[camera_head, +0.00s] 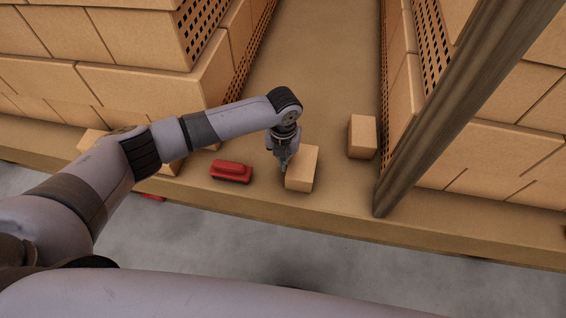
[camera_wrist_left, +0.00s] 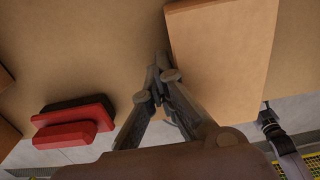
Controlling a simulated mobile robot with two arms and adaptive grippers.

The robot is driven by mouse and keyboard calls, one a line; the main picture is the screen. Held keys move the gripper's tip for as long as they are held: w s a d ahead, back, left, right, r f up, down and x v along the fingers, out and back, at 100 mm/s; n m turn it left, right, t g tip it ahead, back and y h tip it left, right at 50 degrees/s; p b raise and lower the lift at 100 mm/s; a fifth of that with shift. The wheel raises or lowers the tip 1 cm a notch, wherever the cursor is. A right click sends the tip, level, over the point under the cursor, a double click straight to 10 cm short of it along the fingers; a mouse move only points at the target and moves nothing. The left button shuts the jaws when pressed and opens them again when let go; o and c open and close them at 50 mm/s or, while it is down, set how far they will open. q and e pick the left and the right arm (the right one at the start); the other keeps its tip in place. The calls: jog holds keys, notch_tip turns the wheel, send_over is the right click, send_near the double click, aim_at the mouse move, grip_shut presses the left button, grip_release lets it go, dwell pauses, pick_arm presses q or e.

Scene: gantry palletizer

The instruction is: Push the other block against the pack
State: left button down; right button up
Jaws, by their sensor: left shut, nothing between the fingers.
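A tan block (camera_head: 301,170) stands on the brown deck near its front edge. My left gripper (camera_head: 284,163) is shut and empty, close beside this block's left side. In the left wrist view the same block (camera_wrist_left: 222,60) is right of the shut fingertips (camera_wrist_left: 157,72); whether they touch it I cannot tell. A second tan block (camera_head: 362,136) stands farther right and back, with a gap between the two. It is close to the stacked boxes of the right pack (camera_head: 402,95). My right gripper is not in view.
A red brush-like object (camera_head: 231,171) lies left of the gripper. A brown post (camera_head: 455,105) rises at the right, in front of the right pack. Stacked boxes (camera_head: 150,85) fill the left.

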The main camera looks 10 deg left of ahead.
aim_at(311, 163)
pick_arm(q)
jog(key=shift+s+d+b, duration=0.15)
jog(key=shift+d+b, duration=0.7)
jog(key=shift+d, duration=3.05)
jog(key=shift+s+d+b, duration=0.1)
jog(key=shift+d+b, duration=0.9)
jog(key=shift+d, duration=1.65)
jog(key=shift+s+d+b, duration=0.1)
jog(key=shift+d+b, duration=1)
jog(key=shift+d, duration=0.9)
jog(key=shift+a+r+p, duration=0.1)
jog(key=shift+a+p, duration=0.1)
jog(key=shift+p, duration=0.1)
jog(key=shift+a+p, duration=0.35)
jog(key=shift+a, duration=0.05)
jog(key=shift+a+p, duration=0.5)
jog(key=shift+a, duration=0.45)
